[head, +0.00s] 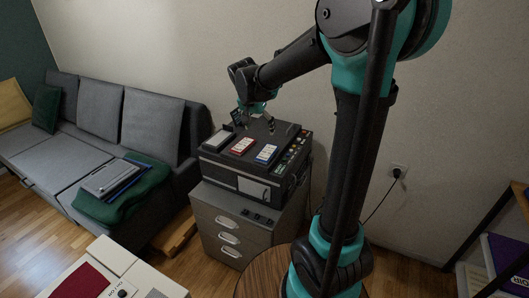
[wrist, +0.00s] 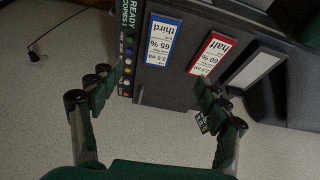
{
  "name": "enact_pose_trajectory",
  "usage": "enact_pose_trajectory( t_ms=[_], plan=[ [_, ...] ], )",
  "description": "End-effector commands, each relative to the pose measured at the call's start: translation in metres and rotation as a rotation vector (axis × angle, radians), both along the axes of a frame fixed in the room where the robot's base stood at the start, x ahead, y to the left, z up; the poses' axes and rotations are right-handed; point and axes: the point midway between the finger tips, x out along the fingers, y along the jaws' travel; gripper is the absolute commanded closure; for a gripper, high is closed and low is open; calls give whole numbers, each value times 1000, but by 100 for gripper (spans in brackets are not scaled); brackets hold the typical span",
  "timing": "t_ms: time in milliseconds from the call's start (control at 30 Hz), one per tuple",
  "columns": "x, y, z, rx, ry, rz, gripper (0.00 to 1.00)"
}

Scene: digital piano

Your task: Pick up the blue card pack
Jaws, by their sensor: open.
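The blue card pack (head: 266,153) lies flat on top of a dark copier, at the right end of a row of three packs. In the wrist view the blue pack (wrist: 162,45) has a white label reading "third" and lies beyond the fingertips, roughly between them. My gripper (head: 255,120) is above the rear of the copier's top, with its fingers spread. In the wrist view my gripper (wrist: 158,97) is open and empty, apart from the blue pack.
The red-edged card pack (head: 243,146) and a dark-edged pack (head: 219,139) lie beside the blue one. The copier (head: 237,181) has a button panel on its right and stands on a grey drawer cabinet (head: 228,225). The wall (head: 235,35) is close behind. A sofa (head: 130,118) stands left.

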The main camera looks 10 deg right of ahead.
Motion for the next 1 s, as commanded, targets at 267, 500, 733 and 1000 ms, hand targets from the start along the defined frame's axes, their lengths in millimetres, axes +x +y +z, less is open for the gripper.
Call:
enact_pose_trajectory(
  t_ms=[267, 500, 733, 1000],
  plan=[
    [18, -12, -52, 0, 0, -1, 24],
    [30, -20, -88, 0, 0, 0, 24],
    [34, -23, -101, 0, 1, 1, 24],
    [43, -28, -131, -1, 0, 2, 24]
  ],
)
